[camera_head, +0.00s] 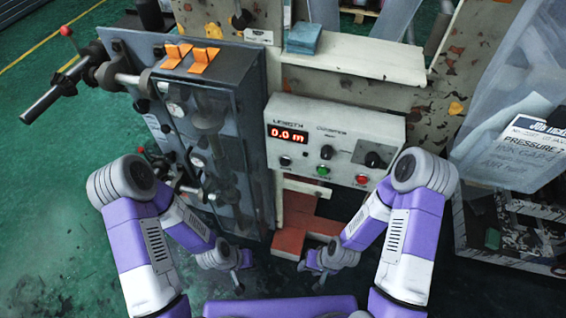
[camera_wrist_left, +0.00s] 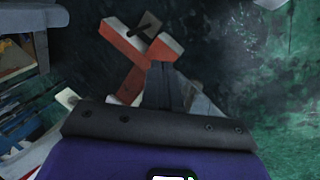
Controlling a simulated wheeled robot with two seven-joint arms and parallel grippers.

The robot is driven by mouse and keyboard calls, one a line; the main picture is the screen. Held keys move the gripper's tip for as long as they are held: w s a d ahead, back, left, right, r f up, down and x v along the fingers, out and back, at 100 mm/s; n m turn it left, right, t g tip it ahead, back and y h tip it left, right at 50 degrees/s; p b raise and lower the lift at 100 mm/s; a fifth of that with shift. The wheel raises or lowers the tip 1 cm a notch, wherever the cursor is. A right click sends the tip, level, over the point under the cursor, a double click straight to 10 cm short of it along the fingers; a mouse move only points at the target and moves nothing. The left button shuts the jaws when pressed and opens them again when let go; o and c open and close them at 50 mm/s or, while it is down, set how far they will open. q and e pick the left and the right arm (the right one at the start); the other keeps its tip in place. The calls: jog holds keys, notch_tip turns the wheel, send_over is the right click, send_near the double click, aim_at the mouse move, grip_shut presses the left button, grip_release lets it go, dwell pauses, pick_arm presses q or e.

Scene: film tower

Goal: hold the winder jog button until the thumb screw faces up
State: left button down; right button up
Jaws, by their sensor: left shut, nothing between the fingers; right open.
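The control panel (camera_head: 334,142) faces me in the head view, its red display reading 0.0 m. It carries a green button (camera_head: 323,170), a red button (camera_head: 362,179), a small dark button (camera_head: 285,160) and black knobs; I cannot read which is the winder jog button. A dark shaft (camera_head: 45,98) juts out at the left; I cannot make out the thumb screw. My left gripper (camera_head: 239,284) is low in front of the machine, shut and empty; its dark fingers show in the left wrist view (camera_wrist_left: 165,85). My right gripper (camera_head: 318,281) is low, below the panel, open, touching no button.
A dark crate (camera_head: 520,230) and a clear bag (camera_head: 520,100) are at the right. Green floor is open at left.

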aim_at(285, 162)
pick_arm(q)
jog(key=w+d+r+m+t+h, duration=0.1)
jog(key=w+d+r+m+t, duration=0.1)
jog(key=r+m, duration=0.6)
jog(key=w+d+r+m+t+h+b, duration=0.1)
jog(key=w+d+r+m+t+h, duration=0.1)
jog(key=w+r+m, duration=0.3)
jog(key=w+d+r+m+t+h+b, duration=0.1)
jog(key=w+d+r+m+t, duration=0.1)
jog(key=r+m, duration=0.8)
jog(key=w+d+m, duration=0.1)
jog(key=m, duration=0.4)
jog(key=shift+w+r+h, duration=0.25)
jog(key=shift+r+h, duration=0.15)
jog(key=w+d+p, duration=0.2)
jog(key=w, duration=0.6)
jog(key=shift+w+d+p, duration=0.2)
jog(key=shift+d+p, duration=0.1)
